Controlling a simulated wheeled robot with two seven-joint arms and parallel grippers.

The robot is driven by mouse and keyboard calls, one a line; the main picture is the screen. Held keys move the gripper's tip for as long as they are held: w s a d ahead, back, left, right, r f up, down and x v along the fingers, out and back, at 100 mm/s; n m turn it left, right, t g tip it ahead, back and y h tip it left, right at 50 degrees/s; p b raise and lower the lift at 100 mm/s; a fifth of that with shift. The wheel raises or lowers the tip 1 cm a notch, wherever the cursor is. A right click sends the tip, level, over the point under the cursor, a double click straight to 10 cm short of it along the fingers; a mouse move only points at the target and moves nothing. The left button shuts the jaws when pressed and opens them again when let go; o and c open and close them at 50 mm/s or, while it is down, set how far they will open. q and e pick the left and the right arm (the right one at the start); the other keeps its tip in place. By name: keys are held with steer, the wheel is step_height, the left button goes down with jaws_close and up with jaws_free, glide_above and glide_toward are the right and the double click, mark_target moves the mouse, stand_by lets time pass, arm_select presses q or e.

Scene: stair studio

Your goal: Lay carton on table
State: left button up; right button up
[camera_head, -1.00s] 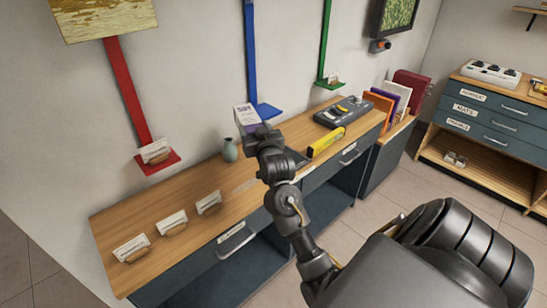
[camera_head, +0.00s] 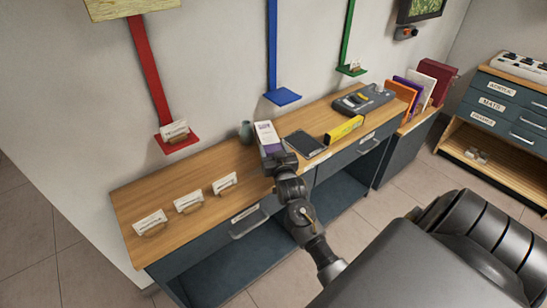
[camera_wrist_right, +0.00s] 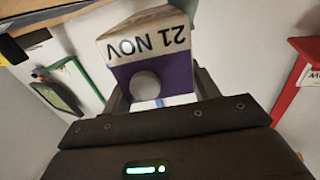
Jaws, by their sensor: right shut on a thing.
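The carton (camera_head: 266,133) is a white and purple box. In the head view it is tilted just above or at the back part of the wooden table (camera_head: 190,178); I cannot tell whether it touches. My right gripper (camera_head: 277,158) is shut on its near end. In the right wrist view the carton (camera_wrist_right: 150,65) fills the space between the fingers, with "21 NOV" on its pale face and a grey disc on its purple face. My left gripper is not in view.
A grey-green vase (camera_head: 246,132) stands just left of the carton.

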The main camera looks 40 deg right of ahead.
steer(key=shift+f, duration=1.7)
steer(key=o, duration=1.4)
steer(key=shift+f, duration=0.2)
steer(key=shift+c, duration=0.2)
steer(key=shift+o, duration=1.4)
steer(key=shift+r, duration=0.15)
